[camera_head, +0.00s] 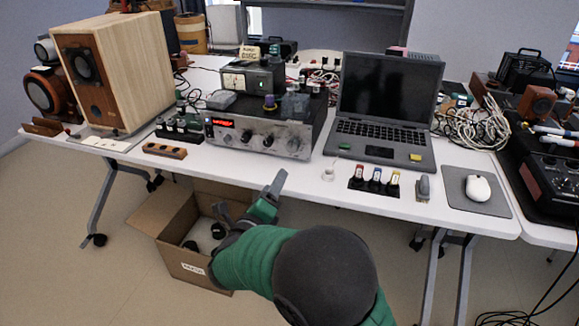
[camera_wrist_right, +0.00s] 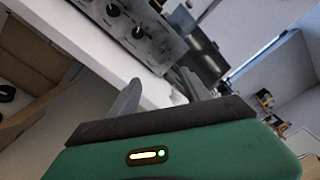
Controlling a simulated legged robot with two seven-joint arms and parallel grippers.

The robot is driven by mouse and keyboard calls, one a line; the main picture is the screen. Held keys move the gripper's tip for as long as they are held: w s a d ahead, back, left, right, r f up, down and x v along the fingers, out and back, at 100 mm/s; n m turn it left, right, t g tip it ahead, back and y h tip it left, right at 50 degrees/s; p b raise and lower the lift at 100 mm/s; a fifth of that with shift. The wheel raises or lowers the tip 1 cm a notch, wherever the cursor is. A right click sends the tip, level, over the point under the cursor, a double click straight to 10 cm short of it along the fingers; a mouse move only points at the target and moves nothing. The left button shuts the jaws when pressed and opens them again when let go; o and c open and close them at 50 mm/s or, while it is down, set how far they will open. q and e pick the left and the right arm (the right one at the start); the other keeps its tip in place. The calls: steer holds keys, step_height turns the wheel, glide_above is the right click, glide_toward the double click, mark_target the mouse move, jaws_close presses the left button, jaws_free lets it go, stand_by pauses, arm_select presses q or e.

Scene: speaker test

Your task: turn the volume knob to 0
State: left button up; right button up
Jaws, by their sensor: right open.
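A silver-fronted amplifier (camera_head: 230,138) with a red lit display and several dark knobs sits on the white table. A dark front knob (camera_head: 246,134) shows near its middle; which knob is the volume knob I cannot tell. In the right wrist view, the amplifier front (camera_wrist_right: 122,22) and a dark knob (camera_wrist_right: 138,32) show at the upper left, beyond the fingers. My right gripper (camera_head: 250,197) is open and empty, in front of the table's near edge and below the amplifier, touching nothing that I can see. Its two grey fingers (camera_wrist_right: 158,86) show apart in the wrist view. My left gripper is out of view.
A wooden speaker (camera_head: 140,70) stands at the left, a laptop (camera_head: 385,105) to the amplifier's right. Small coloured connectors (camera_head: 375,182) and a mouse (camera_head: 478,188) lie along the right front. An open cardboard box (camera_head: 165,225) is on the floor beside my right gripper.

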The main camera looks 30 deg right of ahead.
mark_target(291, 148)
steer(key=b+x, duration=0.3)
steer(key=x, duration=1.2)
steer(key=shift+w+a, duration=0.15)
steer(key=shift+w+d, duration=0.3)
steer(key=shift+d, duration=0.1)
steer(key=shift+a+r, duration=0.1)
steer(key=shift+a, duration=0.1)
steer(key=shift+c, duration=0.8)
jaws_close()
